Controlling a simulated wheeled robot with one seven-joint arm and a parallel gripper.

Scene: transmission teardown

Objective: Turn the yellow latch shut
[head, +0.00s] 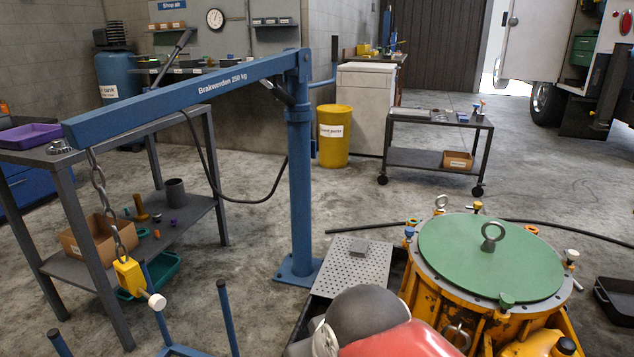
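A small yellow-topped latch (477,207) stands at the far rim of the round yellow housing (420,294), beside the edge of its green lid (455,262). It is too small to tell whether it is turned open or shut. Other small fittings ring the lid: a blue one (409,233) at left, a green one (506,301) in front, a white one (571,256) at right and an orange one (531,230) at back right. My arm shows as grey and red links at the bottom middle, in front of the housing's left side. My gripper is not in view.
A steel ring (492,237) stands up from the lid. A blue crane (300,190) rises at left, its chain ending in a yellow hook block (130,277). A perforated plate (345,268) lies left of the housing. A black tray (617,299) lies at right. Open floor lies behind.

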